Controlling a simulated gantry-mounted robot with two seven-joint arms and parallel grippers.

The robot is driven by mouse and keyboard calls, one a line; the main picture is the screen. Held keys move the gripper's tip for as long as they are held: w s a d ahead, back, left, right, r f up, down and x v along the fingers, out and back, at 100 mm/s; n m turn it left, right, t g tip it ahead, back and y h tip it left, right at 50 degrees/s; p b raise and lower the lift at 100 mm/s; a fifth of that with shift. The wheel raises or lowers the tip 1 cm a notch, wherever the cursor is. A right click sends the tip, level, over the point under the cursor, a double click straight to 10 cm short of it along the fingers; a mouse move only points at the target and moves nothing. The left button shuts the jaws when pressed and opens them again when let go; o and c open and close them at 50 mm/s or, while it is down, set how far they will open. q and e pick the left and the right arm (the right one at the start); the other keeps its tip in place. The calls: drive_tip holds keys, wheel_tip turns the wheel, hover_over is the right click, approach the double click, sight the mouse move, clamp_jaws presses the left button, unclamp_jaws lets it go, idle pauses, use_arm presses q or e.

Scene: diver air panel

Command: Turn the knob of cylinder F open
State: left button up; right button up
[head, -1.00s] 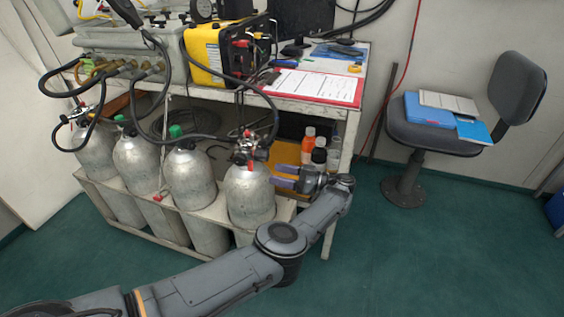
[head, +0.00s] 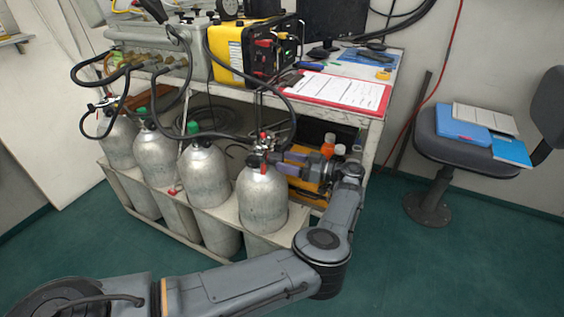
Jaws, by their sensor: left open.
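Several silver cylinders stand in a row in a pale rack (head: 180,215) under the bench. No letters are readable, so I cannot tell from markings which is cylinder F. The rightmost cylinder (head: 262,200) has a metal valve with red parts (head: 264,150) and a black hose on top. My left gripper (head: 281,163) is open, its purple-grey fingers pointing left at this valve from its right side. The fingertips are at or very near the valve; I cannot tell whether they touch it. A knob between them is not clearly visible. My right gripper is out of view.
Two middle cylinders (head: 155,160) (head: 203,175) have green tops. Black hoses (head: 293,110) loop close above the valves. The bench (head: 375,122) overhangs behind, with a yellow case (head: 228,55) and a clipboard (head: 335,92). Bottles (head: 327,146) stand behind the gripper. A chair (head: 440,140) is at right.

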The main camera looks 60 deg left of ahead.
use_arm(q)
drive_tip(key=shift+x, duration=1.2)
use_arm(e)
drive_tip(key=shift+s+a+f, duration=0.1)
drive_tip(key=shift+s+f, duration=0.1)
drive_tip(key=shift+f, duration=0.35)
use_arm(q)
drive_tip(key=shift+s, duration=0.1)
drive_tip(key=c, duration=1.1)
drive_tip(key=shift+o, duration=0.2)
